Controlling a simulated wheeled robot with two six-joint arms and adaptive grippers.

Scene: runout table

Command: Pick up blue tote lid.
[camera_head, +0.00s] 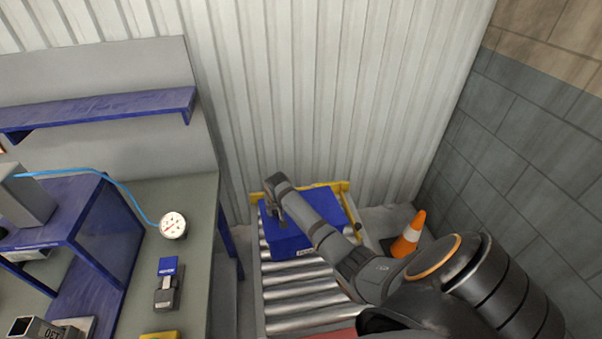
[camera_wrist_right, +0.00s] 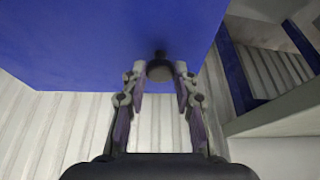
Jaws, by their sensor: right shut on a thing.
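The blue tote lid (camera_head: 322,203) shows as a flat blue top at the far end of the roller conveyor, partly hidden by my right arm. In the right wrist view the lid (camera_wrist_right: 95,45) fills the upper left, with a dark round knob (camera_wrist_right: 160,56) on it. My right gripper (camera_head: 279,216) is over the left part of the lid. In the wrist view the right gripper's fingertips (camera_wrist_right: 160,74) are closed around the knob. I cannot tell whether the lid is apart from what is under it. My left gripper is not in view.
The roller conveyor (camera_head: 300,300) has a yellow end frame (camera_head: 342,187) by the corrugated wall. An orange cone (camera_head: 409,235) stands to its right. A workbench (camera_head: 195,215) with a blue shelf, a round gauge (camera_head: 173,225) and small devices is at left.

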